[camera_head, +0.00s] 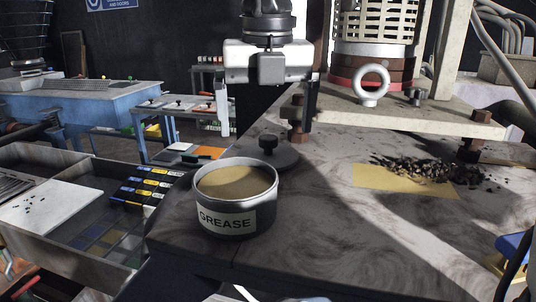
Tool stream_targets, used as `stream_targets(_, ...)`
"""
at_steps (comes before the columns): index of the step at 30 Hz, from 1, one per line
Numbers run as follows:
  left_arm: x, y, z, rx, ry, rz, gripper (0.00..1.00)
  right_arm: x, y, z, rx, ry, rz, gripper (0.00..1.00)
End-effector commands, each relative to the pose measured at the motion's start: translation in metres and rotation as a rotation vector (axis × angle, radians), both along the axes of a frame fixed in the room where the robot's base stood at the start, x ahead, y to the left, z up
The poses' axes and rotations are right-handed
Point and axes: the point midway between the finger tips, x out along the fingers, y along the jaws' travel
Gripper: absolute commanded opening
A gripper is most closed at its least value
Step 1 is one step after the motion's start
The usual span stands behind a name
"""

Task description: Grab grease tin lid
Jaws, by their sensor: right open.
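The grease tin (235,222) stands open on the worktop, with brown grease inside and a GREASE label on its front. Its dark round lid (286,158) lies flat on the worktop just behind and right of the tin, knob up. My right gripper (272,114) hangs down from the top of the view, above the lid and apart from it. My left gripper is not in view.
A rusty bolt (298,120) stands at the platform edge, close to my right gripper. An eye bolt (371,84) sits on the platform. Dark gravel (430,170) lies partly on a yellow sheet (385,180) at right. A drawer with tools (75,215) is at left.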

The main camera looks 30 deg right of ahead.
Motion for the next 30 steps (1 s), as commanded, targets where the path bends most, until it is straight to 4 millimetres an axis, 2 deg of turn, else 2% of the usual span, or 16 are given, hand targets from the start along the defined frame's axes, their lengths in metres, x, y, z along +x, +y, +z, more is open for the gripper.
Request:
stream_targets(7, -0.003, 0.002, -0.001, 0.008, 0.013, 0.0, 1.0, 0.001, -0.004, -0.035, 0.001, 0.003, -0.001, 1.0)
stream_targets(16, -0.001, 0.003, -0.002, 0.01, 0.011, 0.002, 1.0, 0.002, -0.004, -0.041, 0.0, -0.001, -0.001, 1.0)
stream_targets(17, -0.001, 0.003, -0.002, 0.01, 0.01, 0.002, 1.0, 0.002, -0.004, -0.041, 0.0, -0.001, -0.001, 0.94)
stream_targets(20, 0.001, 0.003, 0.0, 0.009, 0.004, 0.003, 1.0, 0.002, -0.004, -0.041, 0.0, -0.001, -0.001, 0.67)
stream_targets(21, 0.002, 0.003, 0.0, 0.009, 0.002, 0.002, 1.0, 0.002, -0.004, -0.041, 0.0, -0.001, -0.001, 0.63)
stream_targets(30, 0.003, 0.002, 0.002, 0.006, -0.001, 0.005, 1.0, 0.002, -0.004, -0.04, 0.0, -0.001, -0.001, 0.63)
